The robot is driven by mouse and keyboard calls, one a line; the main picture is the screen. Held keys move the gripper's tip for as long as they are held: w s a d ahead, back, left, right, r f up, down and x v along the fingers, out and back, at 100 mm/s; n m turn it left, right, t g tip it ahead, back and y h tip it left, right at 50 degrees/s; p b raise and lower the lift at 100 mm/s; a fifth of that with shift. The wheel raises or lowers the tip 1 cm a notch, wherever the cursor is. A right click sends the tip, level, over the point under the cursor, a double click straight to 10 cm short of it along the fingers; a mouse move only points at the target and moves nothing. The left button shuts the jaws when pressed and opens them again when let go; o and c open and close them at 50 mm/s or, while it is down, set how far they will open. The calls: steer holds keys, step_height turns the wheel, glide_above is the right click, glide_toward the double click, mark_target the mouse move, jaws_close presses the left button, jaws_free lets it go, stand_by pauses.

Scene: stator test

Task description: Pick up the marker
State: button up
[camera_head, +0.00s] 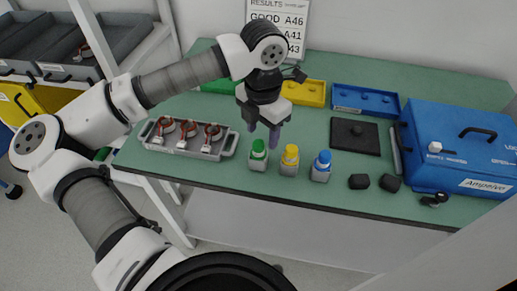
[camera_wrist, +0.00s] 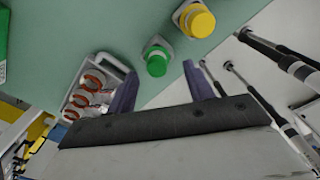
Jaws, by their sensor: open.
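Three capped items that look like markers in grey square holders stand in a row near the table's front edge: green (camera_head: 258,149), yellow (camera_head: 290,155) and blue (camera_head: 322,162). Which one the task means cannot be told. My gripper (camera_head: 263,130) is open and empty, pointing down just above and behind the green one. In the wrist view, the green cap (camera_wrist: 156,63) shows between and beyond the fingertips of my gripper (camera_wrist: 160,80), apart from both. The yellow cap (camera_wrist: 198,21) is farther off at the top; the blue one is not seen there.
A grey tray (camera_head: 228,151) with three copper-wound parts lies left of the caps. Two black blocks (camera_head: 359,181) lie to the right. A black plate (camera_head: 355,135), a blue case (camera_head: 455,145), and yellow (camera_head: 315,93) and blue (camera_head: 366,101) bins stand behind or right on the green table (camera_head: 225,178).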

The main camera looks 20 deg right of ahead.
mark_target(259, 143)
steer(key=f, duration=0.1)
steer(key=f+p, duration=0.1)
steer(key=f, duration=0.1)
steer(key=shift+w+a+f, duration=0.2)
steer(key=shift+a+f, duration=0.05)
steer(key=shift+a, duration=0.15)
steer(key=shift+f+p, duration=0.3)
steer(key=shift+f, duration=0.3)
steer(key=c, duration=1.1)
steer(key=shift+o, duration=0.2)
steer(key=shift+r, duration=0.1)
